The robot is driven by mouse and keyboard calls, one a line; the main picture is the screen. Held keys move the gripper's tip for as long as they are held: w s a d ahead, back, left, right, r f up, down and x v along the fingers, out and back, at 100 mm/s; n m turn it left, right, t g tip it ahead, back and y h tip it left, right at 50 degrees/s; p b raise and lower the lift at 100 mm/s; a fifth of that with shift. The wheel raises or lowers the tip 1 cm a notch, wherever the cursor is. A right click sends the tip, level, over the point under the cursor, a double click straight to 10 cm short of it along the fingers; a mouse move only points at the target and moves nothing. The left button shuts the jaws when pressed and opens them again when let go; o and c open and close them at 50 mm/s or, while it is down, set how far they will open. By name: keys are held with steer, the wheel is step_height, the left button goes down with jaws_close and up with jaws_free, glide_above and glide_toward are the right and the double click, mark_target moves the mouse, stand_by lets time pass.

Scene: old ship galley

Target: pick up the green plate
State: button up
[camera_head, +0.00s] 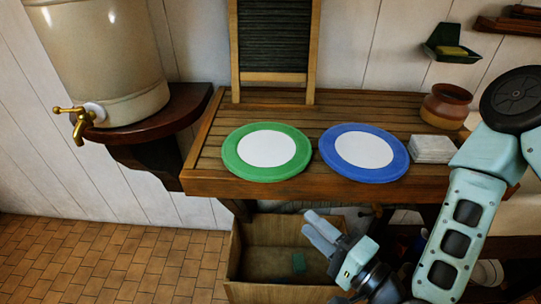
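The green plate (231,157) has a green rim and a white centre. It lies flat on the slatted wooden counter (230,185), near its front edge on the left. My gripper (313,228) is below the counter's front edge, to the right of and lower than the plate, in front of a wooden crate. It is apart from the plate and nothing shows between its fingers. The two fingers look close together, and I cannot tell how far apart they are.
A blue plate (400,168) lies just right of the green one. A stack of white tiles (432,149), a brown pot (446,106) and a washboard (274,77) stand on the counter. The wooden crate (240,248) is below. A tapped urn (110,60) stands left.

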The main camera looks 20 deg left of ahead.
steer(key=b+x, duration=0.2)
steer(key=x, duration=0.1)
steer(key=b, duration=0.6)
glide_toward(258, 180)
steer(key=x, duration=0.2)
steer(key=shift+p+x, duration=1.35)
steer(key=shift+x, duration=1.55)
jaws_close()
